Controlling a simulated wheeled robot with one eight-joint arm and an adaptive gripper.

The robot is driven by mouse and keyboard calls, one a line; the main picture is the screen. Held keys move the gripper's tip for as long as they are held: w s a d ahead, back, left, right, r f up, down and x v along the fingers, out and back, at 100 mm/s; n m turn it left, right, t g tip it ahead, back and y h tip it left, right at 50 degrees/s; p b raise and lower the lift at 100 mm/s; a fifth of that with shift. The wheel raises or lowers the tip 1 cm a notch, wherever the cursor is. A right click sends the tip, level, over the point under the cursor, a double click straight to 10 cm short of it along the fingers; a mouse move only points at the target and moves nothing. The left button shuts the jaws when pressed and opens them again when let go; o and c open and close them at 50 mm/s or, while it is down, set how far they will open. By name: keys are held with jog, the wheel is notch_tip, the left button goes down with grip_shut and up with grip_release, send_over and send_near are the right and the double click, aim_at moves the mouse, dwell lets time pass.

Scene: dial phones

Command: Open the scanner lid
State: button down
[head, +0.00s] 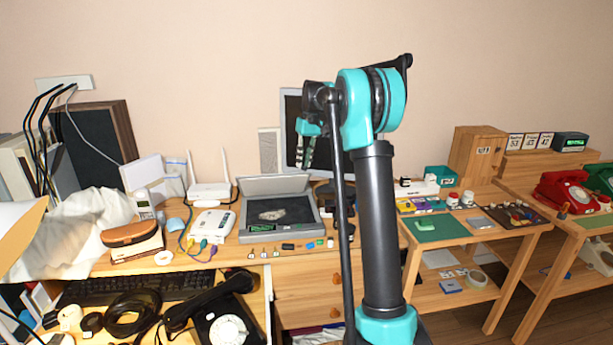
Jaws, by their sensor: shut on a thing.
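The scanner (241,229) is a flat grey unit on the wooden desk. Its lid (272,184) stands raised and tilted back along the far edge. The dark glass bed shows, with a pale, crumpled-looking picture or item on it. My gripper (306,164) has teal and dark fingers and hangs over the lid's top right corner. The fingers look close together, shut on the lid's edge. The exact contact is too small to see clearly. My own arm covers the area right of the scanner.
A monitor (291,110) stands behind the gripper. A white router (209,190) and a white box with cables (212,223) are left of the scanner. Several small items lie along the desk's front edge. A black dial phone (226,318) and keyboard (140,287) are lower left.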

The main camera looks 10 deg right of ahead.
jog(key=shift+w+d+r, duration=0.1)
jog(key=shift+w, duration=0.55)
jog(key=shift+w+d+r, duration=0.1)
jog(key=shift+w, duration=0.5)
jog(key=c, duration=2.2)
grip_release()
jog(key=shift+d+f, duration=0.1)
jog(key=shift+o, duration=1.4)
jog(key=shift+s, duration=0.15)
jog(key=o, duration=0.6)
jog(key=r, duration=0.4)
jog(key=d+r, duration=0.1)
jog(key=r, duration=0.7)
jog(key=shift+d, duration=0.3)
